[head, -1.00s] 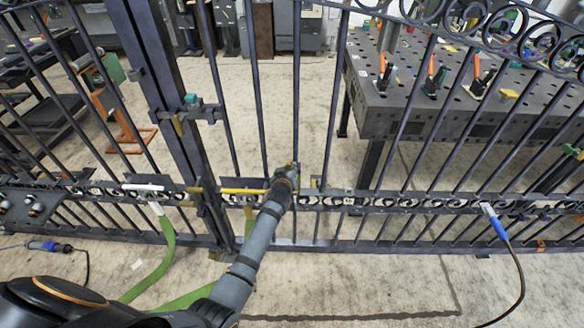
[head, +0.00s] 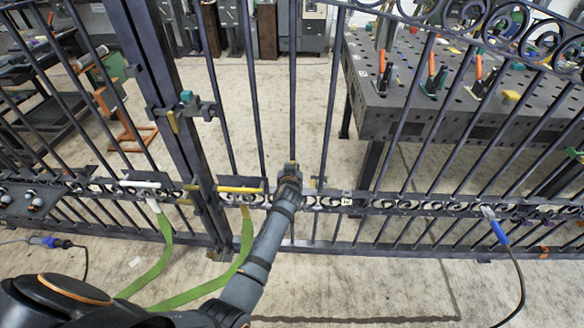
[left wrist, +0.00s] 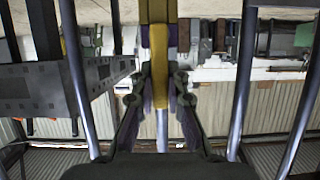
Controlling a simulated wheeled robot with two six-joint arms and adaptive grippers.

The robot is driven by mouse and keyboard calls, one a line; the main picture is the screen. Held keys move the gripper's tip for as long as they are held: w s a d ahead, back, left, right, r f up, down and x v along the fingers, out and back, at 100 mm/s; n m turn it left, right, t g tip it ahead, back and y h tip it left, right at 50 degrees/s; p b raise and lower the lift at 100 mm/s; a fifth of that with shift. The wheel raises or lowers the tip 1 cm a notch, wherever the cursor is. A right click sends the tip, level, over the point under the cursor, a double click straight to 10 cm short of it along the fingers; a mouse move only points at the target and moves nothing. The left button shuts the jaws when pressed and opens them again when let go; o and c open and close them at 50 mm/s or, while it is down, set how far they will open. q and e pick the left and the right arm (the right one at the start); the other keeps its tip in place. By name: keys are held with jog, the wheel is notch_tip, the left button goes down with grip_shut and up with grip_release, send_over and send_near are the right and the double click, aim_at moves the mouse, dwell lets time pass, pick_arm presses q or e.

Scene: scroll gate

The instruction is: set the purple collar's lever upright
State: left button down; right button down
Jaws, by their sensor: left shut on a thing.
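My left gripper (head: 290,170) is in front of a vertical gate bar in the head view, just above the gate's ornamented rail, and hides most of what it holds. In the left wrist view, a yellow lever (left wrist: 160,75) runs lengthwise up the picture between the fingers of the gripper (left wrist: 160,105). Parts of the purple collar (left wrist: 148,93) show beside the lever. The fingers are shut on the lever. The lever's exact tilt cannot be told from the head view. My right gripper is not in view.
A yellow handle (head: 240,189) and a white handle (head: 140,184) sit on the rail to the left, with green straps hanging below. A latch (head: 185,107) is on the gate post. A perforated table (head: 430,115) stands behind the gate.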

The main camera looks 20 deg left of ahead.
aim_at(293, 142)
pick_arm(q)
jog(key=shift+f, duration=0.1)
jog(key=c, duration=1.3)
grip_release()
jog(key=shift+r, duration=0.2)
notch_tip(293, 142, up, 10)
jog(key=shift+f, duration=0.15)
